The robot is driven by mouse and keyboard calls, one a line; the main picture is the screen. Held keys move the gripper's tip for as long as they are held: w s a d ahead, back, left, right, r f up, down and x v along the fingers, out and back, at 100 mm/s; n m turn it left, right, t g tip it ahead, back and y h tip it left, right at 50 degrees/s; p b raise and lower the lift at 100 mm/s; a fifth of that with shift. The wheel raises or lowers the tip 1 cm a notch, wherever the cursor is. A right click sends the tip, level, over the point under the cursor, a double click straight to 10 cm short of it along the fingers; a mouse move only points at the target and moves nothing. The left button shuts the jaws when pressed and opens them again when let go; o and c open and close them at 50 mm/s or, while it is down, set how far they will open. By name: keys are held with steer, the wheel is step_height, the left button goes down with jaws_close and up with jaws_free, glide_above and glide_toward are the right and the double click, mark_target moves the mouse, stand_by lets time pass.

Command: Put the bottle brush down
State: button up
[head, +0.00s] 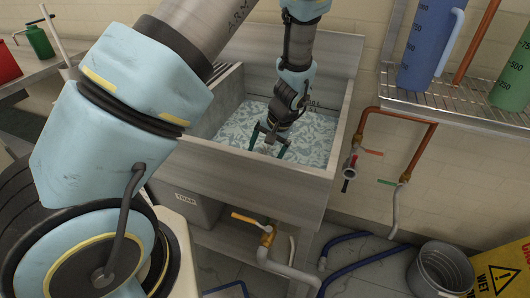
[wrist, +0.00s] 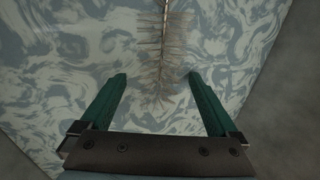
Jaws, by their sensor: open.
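The bottle brush (wrist: 165,62) shows in the wrist view, with thin bristles around a wire stem that runs up out of the top of the frame. It lies against the blue-white swirled surface in the sink (head: 225,118). My gripper (wrist: 155,75) is open, with its two green fingers apart on either side of the brush's lower end and not touching it. In the head view my gripper (head: 268,145) reaches down into the sink, close to the swirled surface. The brush cannot be made out in the head view.
A wire shelf (head: 455,105) with a blue jug (head: 428,45) and a green jug (head: 515,80) is at the right. Copper pipes (head: 400,116) and a red-handled tap (head: 350,168) are beside the sink. A bucket (head: 440,270) and a yellow wet-floor sign (head: 505,268) stand on the floor.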

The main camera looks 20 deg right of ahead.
steer(key=b+v, duration=0.1)
steer(key=v, duration=1.1)
steer(key=shift+b, duration=0.4)
